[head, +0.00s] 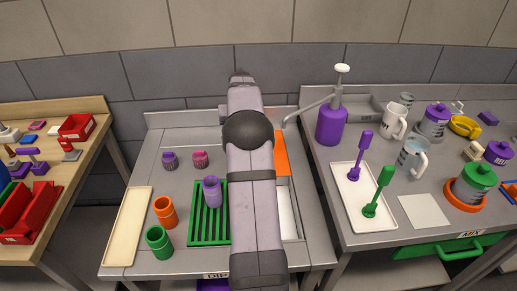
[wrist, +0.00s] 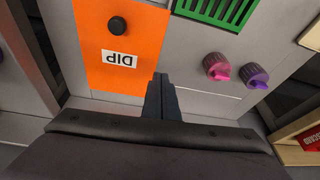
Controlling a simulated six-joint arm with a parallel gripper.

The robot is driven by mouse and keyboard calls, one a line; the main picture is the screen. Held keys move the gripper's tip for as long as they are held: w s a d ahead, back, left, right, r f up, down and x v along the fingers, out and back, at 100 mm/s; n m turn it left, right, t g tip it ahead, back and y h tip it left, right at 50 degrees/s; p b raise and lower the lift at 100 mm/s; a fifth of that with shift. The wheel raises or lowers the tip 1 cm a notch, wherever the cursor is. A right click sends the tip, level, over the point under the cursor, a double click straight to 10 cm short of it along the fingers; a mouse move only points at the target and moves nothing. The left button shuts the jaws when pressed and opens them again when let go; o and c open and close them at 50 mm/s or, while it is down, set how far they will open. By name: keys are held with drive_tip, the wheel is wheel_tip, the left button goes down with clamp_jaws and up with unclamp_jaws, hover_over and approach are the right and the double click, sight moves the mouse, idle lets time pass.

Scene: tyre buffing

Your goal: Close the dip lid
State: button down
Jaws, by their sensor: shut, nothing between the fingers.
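The orange dip lid (wrist: 95,75) is a flat panel marked DIP, with a black round knob (wrist: 117,25). In the head view part of the lid (head: 282,155) shows beside my arm, toward the back of the bench. A pale open basin (head: 287,212) shows in front of it, partly hidden by my arm. My gripper (wrist: 160,78) is shut and empty, its tips beside or over the lid's edge, apart from the knob; I cannot tell whether they touch the lid. In the head view my arm hides the gripper.
A green rack (head: 208,228) holding a purple cup stands left of my arm. A purple pump bottle (head: 331,124) is on the right bench. Orange (head: 165,211) and green cups (head: 159,242) stand front left.

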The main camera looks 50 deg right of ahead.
drive_tip(key=s+d+m, duration=0.1)
drive_tip(key=s+d, duration=0.5)
drive_tip(key=d, duration=0.1)
drive_tip(key=shift+g+h, duration=0.3)
drive_tip(key=p+x, duration=0.3)
drive_tip(key=x, duration=0.6)
drive_tip(key=shift+w+f, duration=0.2)
drive_tip(key=shift+w, duration=0.05)
drive_tip(key=shift+s+a+p, duration=0.8)
drive_tip(key=shift+s+a, duration=0.5)
drive_tip(key=shift+a, duration=0.05)
drive_tip(key=shift+s+a, duration=0.15)
drive_tip(key=shift+s+a, duration=0.4)
drive_tip(key=s+a+b, duration=0.6)
drive_tip(key=s+a, duration=1.1)
drive_tip(key=shift+s+a, duration=0.35)
drive_tip(key=shift+a, duration=0.05)
drive_tip(key=shift+w+d, duration=0.1)
